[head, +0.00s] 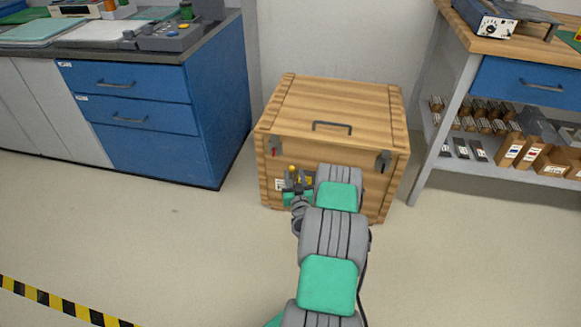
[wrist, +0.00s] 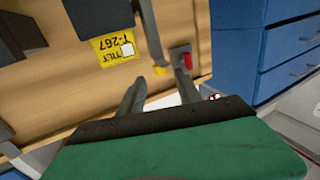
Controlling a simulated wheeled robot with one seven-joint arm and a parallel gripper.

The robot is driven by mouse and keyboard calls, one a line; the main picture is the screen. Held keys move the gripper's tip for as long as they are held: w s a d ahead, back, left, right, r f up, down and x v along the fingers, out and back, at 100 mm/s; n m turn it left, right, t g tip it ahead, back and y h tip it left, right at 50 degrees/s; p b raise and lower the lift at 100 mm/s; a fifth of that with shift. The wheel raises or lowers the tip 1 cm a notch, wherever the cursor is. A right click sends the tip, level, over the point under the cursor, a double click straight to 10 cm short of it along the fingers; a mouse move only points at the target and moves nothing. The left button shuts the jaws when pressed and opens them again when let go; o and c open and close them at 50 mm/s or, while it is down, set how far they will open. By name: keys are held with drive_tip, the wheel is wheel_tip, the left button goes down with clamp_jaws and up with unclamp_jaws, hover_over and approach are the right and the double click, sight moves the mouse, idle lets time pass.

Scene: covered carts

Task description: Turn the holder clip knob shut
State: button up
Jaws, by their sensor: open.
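A wooden crate (head: 335,100) with a closed lid stands on the floor. In the wrist view, its face carries a grey strip (wrist: 150,32) ending in a yellow tip (wrist: 160,71), and beside it a grey plate with a red piece (wrist: 187,61). I cannot tell for certain which is the holder clip knob. The red piece shows at the crate's upper left front in the head view (head: 274,153). My gripper (wrist: 160,84) is open and empty, with the yellow tip just beyond and between its fingers; it is at the crate's front left in the head view (head: 297,178).
A dark latch (head: 383,161) is at the crate's right front, and a handle (head: 332,127) is on its lid. A yellow label (wrist: 115,47) is on its face. A blue drawer cabinet (head: 215,105) stands left, a shelved bench (head: 440,140) right. Floor in front is clear.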

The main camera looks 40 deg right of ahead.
drive_tip(key=x, duration=0.7)
drive_tip(key=shift+b, duration=0.35)
drive_tip(key=shift+w, duration=0.15)
drive_tip(key=shift+c, duration=0.4)
clamp_jaws()
drive_tip(key=shift+f, duration=0.1)
